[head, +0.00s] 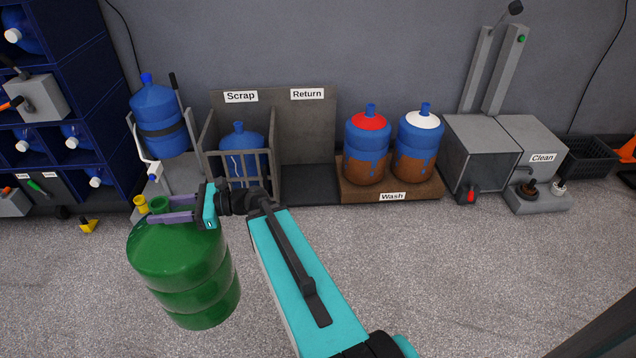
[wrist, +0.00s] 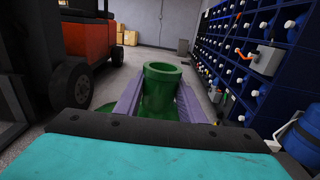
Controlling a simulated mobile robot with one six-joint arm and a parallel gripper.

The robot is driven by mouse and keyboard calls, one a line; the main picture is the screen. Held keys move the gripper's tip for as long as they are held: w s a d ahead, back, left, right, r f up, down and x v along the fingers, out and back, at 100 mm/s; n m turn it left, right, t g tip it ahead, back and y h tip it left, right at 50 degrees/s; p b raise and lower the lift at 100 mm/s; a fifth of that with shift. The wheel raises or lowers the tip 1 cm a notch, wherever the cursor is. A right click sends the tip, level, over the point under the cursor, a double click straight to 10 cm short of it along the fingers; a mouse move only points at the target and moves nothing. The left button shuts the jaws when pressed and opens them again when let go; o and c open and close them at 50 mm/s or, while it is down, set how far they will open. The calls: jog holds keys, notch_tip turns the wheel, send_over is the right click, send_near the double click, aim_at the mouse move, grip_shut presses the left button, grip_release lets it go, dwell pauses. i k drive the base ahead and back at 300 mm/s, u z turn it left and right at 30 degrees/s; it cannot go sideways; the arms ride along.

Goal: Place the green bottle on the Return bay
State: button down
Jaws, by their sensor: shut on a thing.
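The large green bottle (head: 185,265) hangs upright at the lower left in the head view. My gripper (head: 160,208) is shut on its neck, with a purple finger on each side. The wrist view shows the green neck (wrist: 160,88) between the fingers. The Return bay (head: 307,170) stands against the back wall, an open grey bay under the "Return" sign (head: 307,94). Its floor is empty. The bottle is to the left of the bay and nearer to me. Whether the bottle's base touches the floor I cannot tell.
The Scrap bay (head: 241,97), left of Return, holds a cracked blue bottle (head: 243,150) behind bars. The Wash platform (head: 415,190), to the right, holds two dirty blue bottles. A blue bottle (head: 158,118) sits on a stand behind my gripper. The floor before the bays is clear.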

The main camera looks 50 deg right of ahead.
aim_at(310, 182)
jog(key=z, duration=0.7)
jog(key=i, duration=1)
